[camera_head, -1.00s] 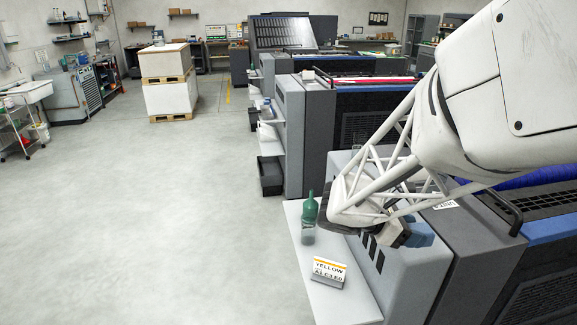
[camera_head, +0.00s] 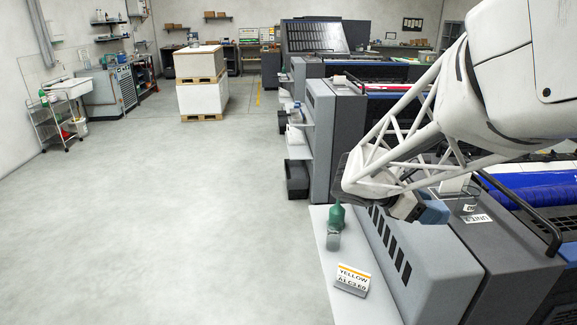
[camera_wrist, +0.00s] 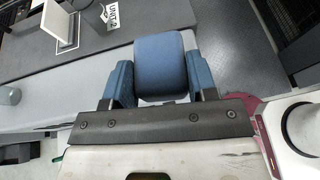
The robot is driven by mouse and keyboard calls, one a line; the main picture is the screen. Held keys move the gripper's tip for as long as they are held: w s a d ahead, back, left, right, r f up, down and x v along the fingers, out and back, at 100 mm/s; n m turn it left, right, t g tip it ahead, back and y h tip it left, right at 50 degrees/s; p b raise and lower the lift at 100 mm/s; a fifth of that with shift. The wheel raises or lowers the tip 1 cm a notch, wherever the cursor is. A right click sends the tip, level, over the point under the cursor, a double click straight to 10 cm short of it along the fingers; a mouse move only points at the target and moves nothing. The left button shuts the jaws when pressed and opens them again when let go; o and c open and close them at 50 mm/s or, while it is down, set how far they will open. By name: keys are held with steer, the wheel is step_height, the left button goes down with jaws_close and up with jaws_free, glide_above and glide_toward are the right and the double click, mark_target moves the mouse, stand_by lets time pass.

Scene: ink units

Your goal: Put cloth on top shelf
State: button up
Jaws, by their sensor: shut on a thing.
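My gripper (camera_wrist: 160,84) shows in the wrist view with a dark blue, rounded, soft-looking piece between its two blue fingers. I take this piece to be the cloth (camera_wrist: 160,62). In the head view the end of my arm hangs over the nearest press unit, and a blue piece of the cloth (camera_head: 434,212) shows under it; the fingertips are hard to make out there. Which shelf is the top shelf is not clear. Grey side shelves (camera_head: 298,142) stand on the farther press unit, and dark wall shelves (camera_head: 108,22) hang at the back left.
A stack on pallets (camera_head: 202,98) stands mid-room. A wheeled trolley (camera_head: 52,125) stands at the left wall. The floor (camera_head: 170,220) between is clear.

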steer(key=n+t, duration=0.1)
glide_above(344, 256)
steer(key=s+a, duration=0.1)
steer(key=s, duration=0.2)
step_height(344, 256, down, 15)
steer(key=shift+s+r, duration=0.15)
step_height(344, 256, down, 14)
steer(key=shift+f, duration=0.1)
stand_by(0.5)
steer(key=shift+f, duration=1.9)
steer(key=shift+f, duration=0.1)
